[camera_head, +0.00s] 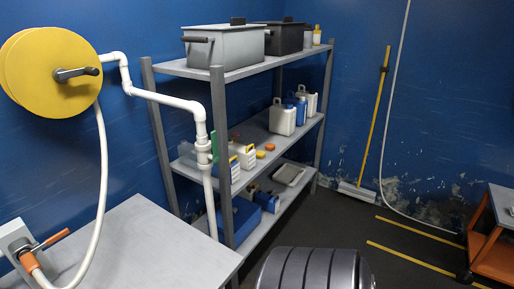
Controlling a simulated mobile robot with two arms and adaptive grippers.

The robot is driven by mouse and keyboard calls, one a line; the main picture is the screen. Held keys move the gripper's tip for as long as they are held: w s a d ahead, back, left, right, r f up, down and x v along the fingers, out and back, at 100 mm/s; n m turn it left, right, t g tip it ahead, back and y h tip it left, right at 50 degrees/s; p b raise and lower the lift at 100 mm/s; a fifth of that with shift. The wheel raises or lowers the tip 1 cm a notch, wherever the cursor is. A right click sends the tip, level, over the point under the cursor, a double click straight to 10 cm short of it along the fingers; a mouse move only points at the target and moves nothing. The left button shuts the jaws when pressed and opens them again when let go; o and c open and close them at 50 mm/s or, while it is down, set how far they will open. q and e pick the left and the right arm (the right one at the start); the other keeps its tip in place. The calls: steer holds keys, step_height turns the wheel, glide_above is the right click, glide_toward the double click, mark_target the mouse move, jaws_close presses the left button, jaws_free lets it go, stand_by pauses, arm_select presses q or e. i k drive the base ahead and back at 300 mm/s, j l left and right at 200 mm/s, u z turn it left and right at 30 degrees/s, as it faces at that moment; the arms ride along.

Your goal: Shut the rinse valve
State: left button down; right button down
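A white pipe (172,99) runs along the wall and turns down in front of the shelf. A white valve body (203,152) sits in its vertical run, with a green handle (214,146) upright beside it, roughly in line with the pipe. This looks like the rinse valve, though no label is legible. A yellow hose reel (40,62) with a dark crank hangs at upper left. Its white hose (102,170) drops to an orange-handled fitting (50,243) at a grey box at lower left. Neither of my grippers is in view.
A grey table (130,245) fills the lower left below the valve. The metal shelf (217,120) behind holds bins, jugs and boxes. A dark ribbed rounded object (315,270) stands at bottom centre.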

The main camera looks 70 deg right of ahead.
mark_target(216, 158)
steer(key=z, duration=1.9)
